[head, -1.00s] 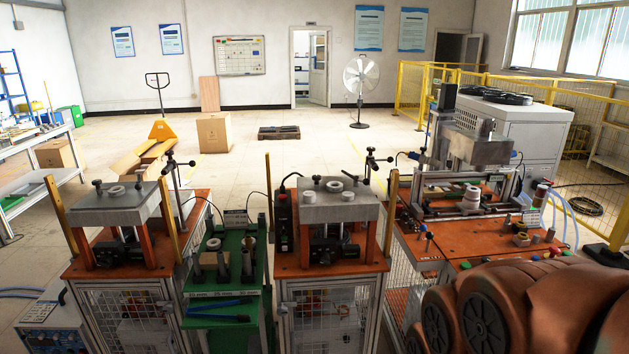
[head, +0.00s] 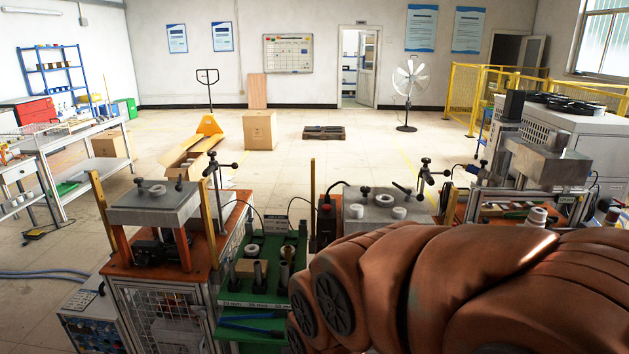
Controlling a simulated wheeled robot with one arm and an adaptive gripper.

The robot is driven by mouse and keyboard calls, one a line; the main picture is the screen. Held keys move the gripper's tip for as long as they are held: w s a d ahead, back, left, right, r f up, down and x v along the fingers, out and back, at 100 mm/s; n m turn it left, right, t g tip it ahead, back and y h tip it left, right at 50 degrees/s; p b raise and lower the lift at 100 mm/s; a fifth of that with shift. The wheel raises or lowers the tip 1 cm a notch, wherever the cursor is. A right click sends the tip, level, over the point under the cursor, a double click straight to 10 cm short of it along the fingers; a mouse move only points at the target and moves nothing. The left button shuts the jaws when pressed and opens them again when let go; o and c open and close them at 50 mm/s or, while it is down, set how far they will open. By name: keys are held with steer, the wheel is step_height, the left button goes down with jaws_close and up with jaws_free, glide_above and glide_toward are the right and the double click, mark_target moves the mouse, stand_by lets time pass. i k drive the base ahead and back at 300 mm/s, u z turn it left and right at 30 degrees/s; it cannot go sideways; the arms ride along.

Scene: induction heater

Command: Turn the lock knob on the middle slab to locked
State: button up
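The middle slab (head: 420,207) is a grey block on the middle station. My gripper is not in view.
The left station has a similar grey slab (head: 150,208). A green rack (head: 240,290) with upright cylinders stands between the stations. The right station (head: 535,208) is partly hidden by my arm. Upright posts (head: 312,190) rise beside the slabs.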

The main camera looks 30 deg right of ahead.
mark_target(364, 190)
steer(key=u, duration=0.1)
steer(key=i, duration=0.75)
steer(key=z, duration=0.6)
steer(key=i, duration=0.5)
steer(key=z, duration=0.45)
